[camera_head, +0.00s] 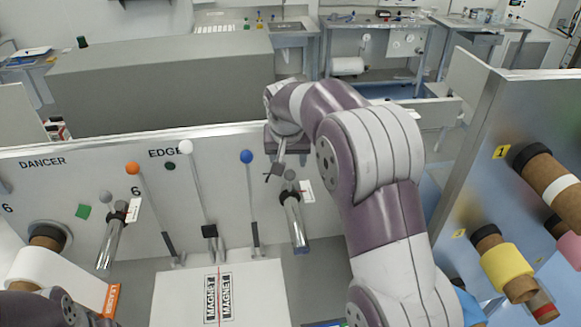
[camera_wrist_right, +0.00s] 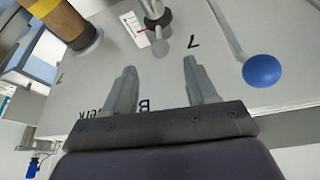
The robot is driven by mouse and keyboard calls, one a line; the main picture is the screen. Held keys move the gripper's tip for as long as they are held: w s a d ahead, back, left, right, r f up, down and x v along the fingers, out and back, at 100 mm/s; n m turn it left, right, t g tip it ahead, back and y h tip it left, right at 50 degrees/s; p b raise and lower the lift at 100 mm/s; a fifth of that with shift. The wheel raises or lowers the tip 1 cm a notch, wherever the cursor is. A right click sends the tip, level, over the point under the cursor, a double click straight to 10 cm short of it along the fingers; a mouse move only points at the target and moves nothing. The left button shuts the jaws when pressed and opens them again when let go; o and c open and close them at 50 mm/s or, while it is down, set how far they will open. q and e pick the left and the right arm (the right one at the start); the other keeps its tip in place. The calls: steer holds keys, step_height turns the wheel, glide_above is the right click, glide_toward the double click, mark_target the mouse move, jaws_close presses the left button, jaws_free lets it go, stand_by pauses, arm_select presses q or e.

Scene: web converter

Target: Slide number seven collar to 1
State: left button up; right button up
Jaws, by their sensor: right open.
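The number seven collar (camera_head: 291,190) is a dark ring near the panel end of a shiny metal rod (camera_head: 295,224), just below a grey knob. A white scale card (camera_head: 307,190) stands beside it. The scale reading is too small to tell. My right gripper (camera_head: 277,168) is open and empty, above the collar and apart from it; its spread fingers (camera_wrist_right: 160,78) show in the wrist view.
A blue-knobbed lever (camera_head: 247,158) stands just left of the collar, with white (camera_head: 186,147) and orange (camera_head: 132,168) levers farther left. A number six rod (camera_head: 110,244) is at left. A side panel with rolls (camera_head: 508,268) stands at right. My left arm shows at lower left.

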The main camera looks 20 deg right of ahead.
mark_target(290, 179)
steer(key=p+x, duration=0.5)
steer(key=x, duration=0.7)
steer(key=shift+d+f+p, duration=0.15)
steer(key=shift+p, duration=0.25)
steer(key=shift+f, duration=0.3)
